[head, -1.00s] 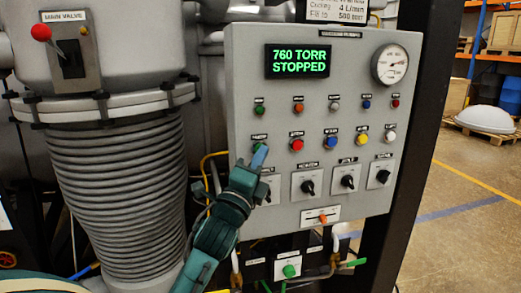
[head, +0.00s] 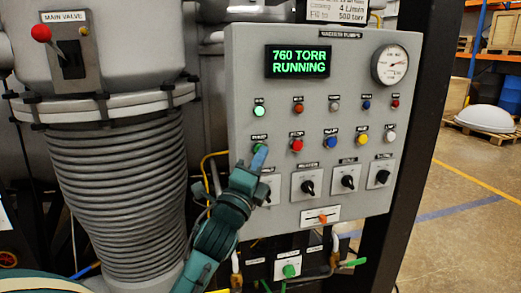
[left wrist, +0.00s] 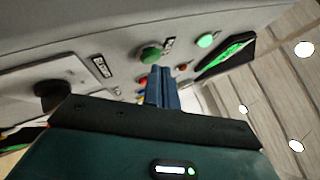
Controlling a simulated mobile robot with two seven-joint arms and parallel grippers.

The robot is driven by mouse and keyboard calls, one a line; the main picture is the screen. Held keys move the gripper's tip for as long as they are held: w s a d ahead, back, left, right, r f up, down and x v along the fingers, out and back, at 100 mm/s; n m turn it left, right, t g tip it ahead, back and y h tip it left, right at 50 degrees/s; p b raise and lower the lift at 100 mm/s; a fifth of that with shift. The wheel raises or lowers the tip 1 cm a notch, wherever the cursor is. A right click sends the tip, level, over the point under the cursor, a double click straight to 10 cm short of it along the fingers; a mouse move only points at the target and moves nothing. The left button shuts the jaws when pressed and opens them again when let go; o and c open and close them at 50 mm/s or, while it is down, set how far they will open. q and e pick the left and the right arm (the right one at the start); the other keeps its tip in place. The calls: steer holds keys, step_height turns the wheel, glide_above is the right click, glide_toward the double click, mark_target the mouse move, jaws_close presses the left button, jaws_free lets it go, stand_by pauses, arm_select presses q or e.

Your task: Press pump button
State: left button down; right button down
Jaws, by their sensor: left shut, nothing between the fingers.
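The grey control panel (head: 260,65) stands in the middle of the head view. Its display (head: 298,61) reads 760 TORR RUNNING in green. The green button (head: 257,147) is at the left end of the panel's button row, and the green lamp (head: 259,111) above it is lit. My left gripper (head: 260,158) is shut and empty, its blue fingertips just below the green button. In the left wrist view the green button (left wrist: 150,53) is beyond the fingertips (left wrist: 161,80); I cannot tell whether they touch it. My right gripper is not in view.
A red button (head: 297,145) and other coloured buttons continue the row to the right. Black rotary switches (head: 308,187) sit below, close to my gripper. A round gauge (head: 391,64) is at the top right. The ribbed bellows (head: 115,190) stands left of my arm.

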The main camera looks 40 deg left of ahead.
arm_select(q)
steer(key=shift+s+d, duration=0.25)
steer(key=shift+d, duration=0.05)
steer(key=shift+s+d, duration=1.65)
steer(key=shift+d, duration=0.3)
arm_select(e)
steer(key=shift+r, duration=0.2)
arm_select(q)
steer(key=s+d+f+n+g+h+p, duration=0.1)
steer(key=s+d+f+n+g+h, duration=0.2)
steer(key=f, duration=0.7)
steer(key=d+f+n+g+h+p, duration=0.25)
steer(key=d+f+n, duration=0.2)
steer(key=f, duration=0.65)
steer(key=s+d+f+n+g+h, duration=0.1)
steer(key=s+d+f+n+g, duration=0.2)
steer(key=s+f, duration=0.4)
steer(key=s+d+f+n+g+h+p, duration=0.1)
steer(key=s+d+f+n+g, duration=0.2)
steer(key=s+f+n, duration=0.3)
step_height(320, 180, down, 3)
steer(key=shift+s+d+r, duration=0.1)
steer(key=shift+s+d, duration=0.55)
steer(key=shift+d, duration=0.2)
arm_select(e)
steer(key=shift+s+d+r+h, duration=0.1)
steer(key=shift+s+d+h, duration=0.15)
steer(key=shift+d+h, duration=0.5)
